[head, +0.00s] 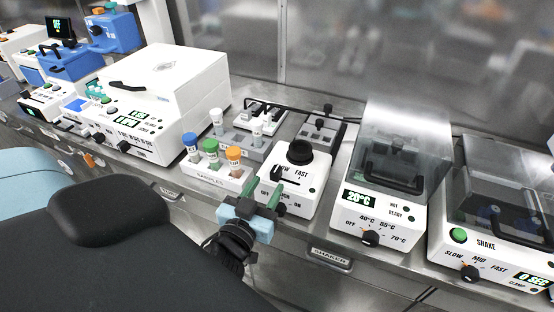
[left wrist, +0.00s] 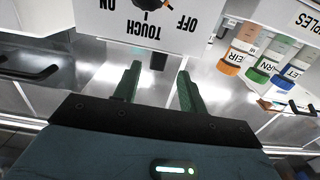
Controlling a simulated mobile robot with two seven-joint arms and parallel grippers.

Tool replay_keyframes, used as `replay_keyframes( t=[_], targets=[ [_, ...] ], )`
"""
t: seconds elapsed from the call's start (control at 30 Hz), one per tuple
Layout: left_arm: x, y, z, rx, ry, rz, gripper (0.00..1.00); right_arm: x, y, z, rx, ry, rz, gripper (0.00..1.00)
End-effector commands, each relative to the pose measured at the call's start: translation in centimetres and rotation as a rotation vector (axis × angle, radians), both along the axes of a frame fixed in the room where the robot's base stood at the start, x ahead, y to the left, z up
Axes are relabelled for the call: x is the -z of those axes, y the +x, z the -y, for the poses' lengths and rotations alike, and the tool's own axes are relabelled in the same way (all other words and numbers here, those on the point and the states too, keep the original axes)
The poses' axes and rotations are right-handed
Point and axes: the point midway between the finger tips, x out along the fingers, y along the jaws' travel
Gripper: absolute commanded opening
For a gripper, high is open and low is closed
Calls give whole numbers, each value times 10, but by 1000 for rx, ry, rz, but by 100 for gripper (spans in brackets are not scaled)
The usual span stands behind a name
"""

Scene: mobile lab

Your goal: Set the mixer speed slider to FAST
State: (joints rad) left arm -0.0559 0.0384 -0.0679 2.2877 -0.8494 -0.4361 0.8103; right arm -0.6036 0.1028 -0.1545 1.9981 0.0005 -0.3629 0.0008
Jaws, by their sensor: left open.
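The mixer (head: 311,188) is a white box with a black cup (head: 299,153) on top. Its speed slider (head: 277,173) is a black knob in a dark slot on the sloped face. The knob stands at the left end, partly covering the SLOW label; FAST is printed to the right. My left gripper (head: 264,189) is open and empty, its green fingers in front of the mixer's lower left. They hide part of the OFF/TOUCH/ON front. In the left wrist view the gripper (left wrist: 159,72) points toward the mixer's front face (left wrist: 165,33), apart from it.
A sample rack (head: 215,178) with several capped tubes stands just left of the mixer. A heater with a clear lid (head: 385,215) is close on the right, then a shaker (head: 490,240). A white centrifuge-like box (head: 165,95) is farther left. The bench's front edge runs below.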

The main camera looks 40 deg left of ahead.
Motion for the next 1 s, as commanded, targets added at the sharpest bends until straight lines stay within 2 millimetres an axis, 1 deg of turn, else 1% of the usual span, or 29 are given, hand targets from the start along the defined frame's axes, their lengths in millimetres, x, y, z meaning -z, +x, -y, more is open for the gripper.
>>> replay_keyframes(
  t=[0.1, 0.27, 0.37, 0.7, 0.83, 1.0],
  targets=[
    [-4, 2, 2, 9, 2, 19, 42, 1, -1, 0, -2, -2, -3, 36],
    [-4, 5, 1, 10, 2, 19, 42, -1, 0, 1, -4, -3, 0, 36],
    [-5, 14, -1, 11, 3, 22, 42, -4, 3, 1, -5, -3, 7, 36],
    [-6, 61, -12, 10, 4, 22, 42, -19, 16, 2, -7, -5, 41, 36],
    [-5, 72, -15, 10, 3, 20, 42, -21, 18, 2, -7, -5, 46, 36],
    [-4, 78, -17, 9, 3, 19, 42, -21, 17, 3, -7, -6, 43, 36]
  ],
)
